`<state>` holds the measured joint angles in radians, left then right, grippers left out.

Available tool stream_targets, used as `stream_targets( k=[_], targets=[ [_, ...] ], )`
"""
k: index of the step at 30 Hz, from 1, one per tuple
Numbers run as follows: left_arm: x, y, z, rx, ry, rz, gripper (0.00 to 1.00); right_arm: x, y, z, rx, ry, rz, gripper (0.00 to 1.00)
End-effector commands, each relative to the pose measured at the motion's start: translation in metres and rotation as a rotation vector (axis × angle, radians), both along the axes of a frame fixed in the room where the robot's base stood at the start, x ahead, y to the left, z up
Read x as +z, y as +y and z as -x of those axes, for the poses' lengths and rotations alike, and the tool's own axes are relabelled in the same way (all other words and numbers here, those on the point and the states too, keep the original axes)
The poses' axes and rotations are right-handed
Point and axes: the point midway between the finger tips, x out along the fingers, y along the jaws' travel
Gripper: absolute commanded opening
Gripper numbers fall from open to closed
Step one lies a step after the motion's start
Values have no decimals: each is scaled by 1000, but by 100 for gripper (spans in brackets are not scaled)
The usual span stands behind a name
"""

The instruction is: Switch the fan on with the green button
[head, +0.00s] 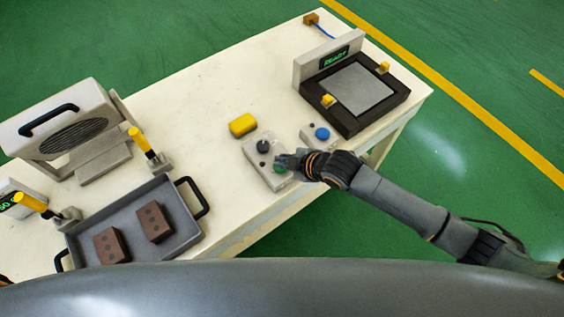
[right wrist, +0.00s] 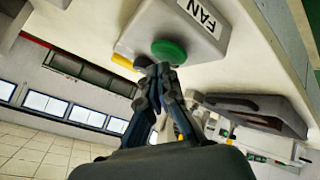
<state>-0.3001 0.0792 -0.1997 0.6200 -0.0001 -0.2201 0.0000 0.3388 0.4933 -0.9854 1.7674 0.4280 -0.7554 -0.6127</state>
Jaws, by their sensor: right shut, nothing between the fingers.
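The fan control box (head: 258,160) is a light grey box near the table's front edge, with a dark knob (head: 263,146) and a green button (head: 279,168). In the right wrist view the box carries the label FAN (right wrist: 201,14), and the green button (right wrist: 169,51) is in full colour just past my fingertips. My right gripper (head: 283,161) is shut and empty, with its tips (right wrist: 160,70) at or very close to the green button. I cannot tell if they touch. The grey fan unit (head: 70,130) with a black handle stands at the left. My left gripper is not in view.
A box with a blue button (head: 322,133) sits right beside my right gripper. A grey tray (head: 180,235) with two brown blocks is at front left. A black-framed press (head: 372,112) with a READY display stands at the right.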

Motion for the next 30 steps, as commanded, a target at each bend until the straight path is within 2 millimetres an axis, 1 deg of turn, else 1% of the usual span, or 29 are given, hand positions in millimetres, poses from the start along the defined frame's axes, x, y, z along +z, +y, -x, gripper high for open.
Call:
stream_targets(
  k=[11, 20, 30],
  targets=[
    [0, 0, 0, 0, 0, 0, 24, 0, 0, 0, 0, 0, 0, 0],
    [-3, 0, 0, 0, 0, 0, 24, -9, 0, 0, 0, 0, 0, 0],
    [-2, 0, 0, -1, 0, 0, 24, -9, 0, 1, 0, 1, 1, 0]
  ],
)
